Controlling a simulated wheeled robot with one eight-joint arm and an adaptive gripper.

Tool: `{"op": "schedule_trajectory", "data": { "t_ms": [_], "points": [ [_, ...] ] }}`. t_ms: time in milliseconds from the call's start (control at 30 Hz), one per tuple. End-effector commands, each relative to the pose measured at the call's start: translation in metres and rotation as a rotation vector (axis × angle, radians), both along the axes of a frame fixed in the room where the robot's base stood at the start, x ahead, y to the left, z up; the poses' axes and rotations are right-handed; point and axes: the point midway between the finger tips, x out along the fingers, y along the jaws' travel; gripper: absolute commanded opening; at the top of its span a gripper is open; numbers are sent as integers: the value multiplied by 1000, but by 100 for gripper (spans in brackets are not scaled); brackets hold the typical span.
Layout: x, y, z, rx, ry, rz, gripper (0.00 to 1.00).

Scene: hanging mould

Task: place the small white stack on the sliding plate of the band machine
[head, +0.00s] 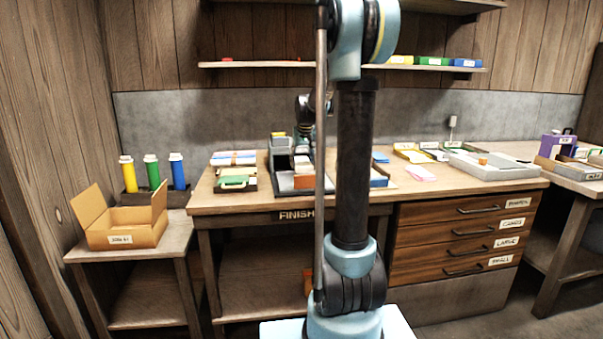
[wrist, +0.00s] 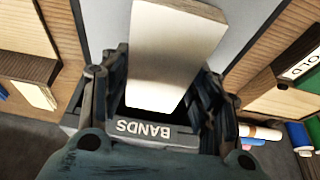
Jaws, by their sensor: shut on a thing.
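The small white stack (wrist: 178,50) is between the fingers of my gripper (wrist: 162,88) in the wrist view, and the gripper is shut on it. Below it is the dark grey band machine (wrist: 70,122), with a BANDS label that reads upside down. A light grey flat surface (wrist: 252,32) shows behind the stack; I cannot tell whether it is the sliding plate or whether the stack touches it. In the head view the band machine (head: 281,158) stands on the bench, partly hidden by my arm. My gripper (head: 303,143) is over it, too small there to show detail.
The wooden bench (head: 440,186) has paper stacks (head: 233,160) left of the machine and a pale tray (head: 488,164) at right. An open cardboard box (head: 125,222) stands on a lower table at left. A shelf (head: 255,64) runs above the bench.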

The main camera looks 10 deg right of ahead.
Motion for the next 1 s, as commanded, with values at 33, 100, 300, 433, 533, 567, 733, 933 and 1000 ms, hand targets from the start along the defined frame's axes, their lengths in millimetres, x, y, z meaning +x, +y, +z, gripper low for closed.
{"op": "schedule_trajectory", "data": {
  "t_ms": [33, 100, 300, 433, 533, 567, 733, 933, 1000],
  "points": [
    [0, 0, -4, 0, 0, 0, 31],
    [0, 0, -12, 0, 0, 0, 31],
    [0, -1, -36, 0, 0, -1, 31],
    [-1, -1, -41, 0, 0, -1, 31],
    [-1, -1, -41, 0, 0, -1, 31],
    [-1, -1, -41, 0, 0, -1, 31],
    [0, -1, -43, 0, 0, -1, 31],
    [-1, -1, -42, 0, 0, -1, 76],
    [-1, -1, -42, 0, 0, -1, 76]
  ]
}}
